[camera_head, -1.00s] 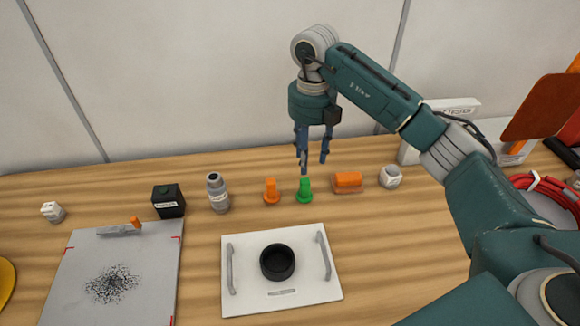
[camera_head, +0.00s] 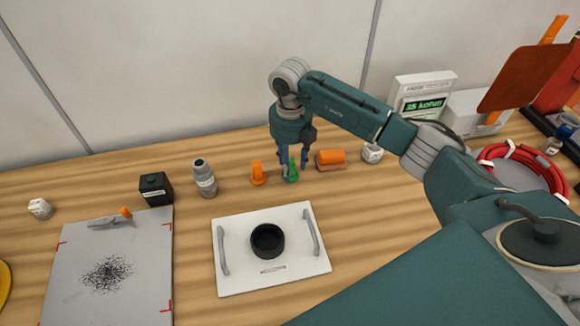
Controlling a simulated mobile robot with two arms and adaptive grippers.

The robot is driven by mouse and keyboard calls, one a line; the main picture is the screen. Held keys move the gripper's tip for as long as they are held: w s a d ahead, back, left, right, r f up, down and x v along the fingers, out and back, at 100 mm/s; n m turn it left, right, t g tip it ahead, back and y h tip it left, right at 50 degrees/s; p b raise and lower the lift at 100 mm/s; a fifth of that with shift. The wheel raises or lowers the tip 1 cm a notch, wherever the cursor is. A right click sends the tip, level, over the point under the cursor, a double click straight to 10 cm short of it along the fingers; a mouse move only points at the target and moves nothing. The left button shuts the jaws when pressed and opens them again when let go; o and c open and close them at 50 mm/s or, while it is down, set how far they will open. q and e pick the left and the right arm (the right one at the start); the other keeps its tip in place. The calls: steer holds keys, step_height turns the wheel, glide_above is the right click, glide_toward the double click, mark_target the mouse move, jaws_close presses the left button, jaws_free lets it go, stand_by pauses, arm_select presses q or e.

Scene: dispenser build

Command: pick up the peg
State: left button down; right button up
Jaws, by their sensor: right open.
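A green peg-like piece (camera_head: 292,174) with a wide base stands upright on the wooden table. A similar orange piece (camera_head: 258,174) stands just to its left. My right gripper (camera_head: 295,163) points down at the green piece, its fingers open on either side of that piece's upper part. Whether a finger touches it cannot be told, and the fingers partly hide it. My left gripper is not in view.
An orange block on a stand (camera_head: 331,158) and a small white cube (camera_head: 372,153) are close on the right. A grey bottle (camera_head: 204,179) and black box (camera_head: 155,189) stand left. A white tray (camera_head: 233,284) with a black ring (camera_head: 267,241) lies in front.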

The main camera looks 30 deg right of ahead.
steer(key=shift+f, duration=0.2)
jaws_close()
steer(key=shift+r, duration=0.15)
step_height(320, 180, up, 20)
steer(key=b, duration=0.1)
stand_by(0.4)
